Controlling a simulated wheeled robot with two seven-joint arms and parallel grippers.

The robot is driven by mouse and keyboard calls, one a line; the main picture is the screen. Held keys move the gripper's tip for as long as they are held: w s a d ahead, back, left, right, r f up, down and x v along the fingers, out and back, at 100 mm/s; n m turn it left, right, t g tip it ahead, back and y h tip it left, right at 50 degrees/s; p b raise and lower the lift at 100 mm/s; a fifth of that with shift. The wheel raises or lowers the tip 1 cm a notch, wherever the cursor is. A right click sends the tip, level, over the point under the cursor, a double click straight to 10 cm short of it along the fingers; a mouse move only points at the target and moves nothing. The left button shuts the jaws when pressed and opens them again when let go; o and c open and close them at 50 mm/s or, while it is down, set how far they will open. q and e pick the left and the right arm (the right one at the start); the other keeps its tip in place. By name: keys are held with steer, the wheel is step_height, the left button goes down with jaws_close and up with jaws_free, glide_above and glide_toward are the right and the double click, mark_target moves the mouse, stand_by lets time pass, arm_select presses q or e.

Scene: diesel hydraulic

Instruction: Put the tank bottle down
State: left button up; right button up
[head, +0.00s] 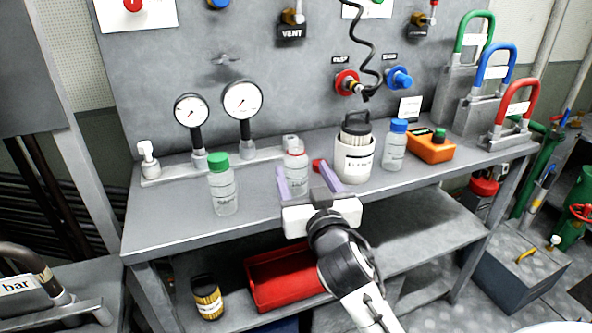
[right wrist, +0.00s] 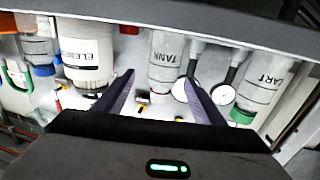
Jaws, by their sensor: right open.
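The tank bottle (head: 296,167) is clear, with a pale top and a red ring at its neck. It stands upright on the grey bench top (head: 262,217). In the right wrist view, which is upside down, it reads TANK (right wrist: 163,58). My right gripper (head: 307,181) is open, its two purple fingers pointing at the bottle from the front. In the right wrist view the bottle shows in the gap between the fingertips (right wrist: 158,78), with space on both sides. I cannot tell how far the fingertips reach past its front. My left gripper is not in view.
A green-capped bottle (head: 222,188) stands left of the tank bottle, and a white canister (head: 354,163) close on its right. Beyond are a blue-capped bottle (head: 395,148) and an orange box (head: 431,148). Two gauges (head: 242,100) rise behind. A red bin (head: 285,278) sits on the lower shelf.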

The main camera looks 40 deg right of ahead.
mark_target(298, 167)
steer(key=x, duration=0.5)
steer(key=shift+w+a+r, duration=0.15)
steer(key=shift+a+r, duration=0.05)
steer(key=shift+c, duration=0.4)
steer(key=c, duration=1.1)
steer(key=shift+c, duration=0.4)
steer(key=shift+r+p, duration=0.1)
steer(key=shift+p, duration=0.2)
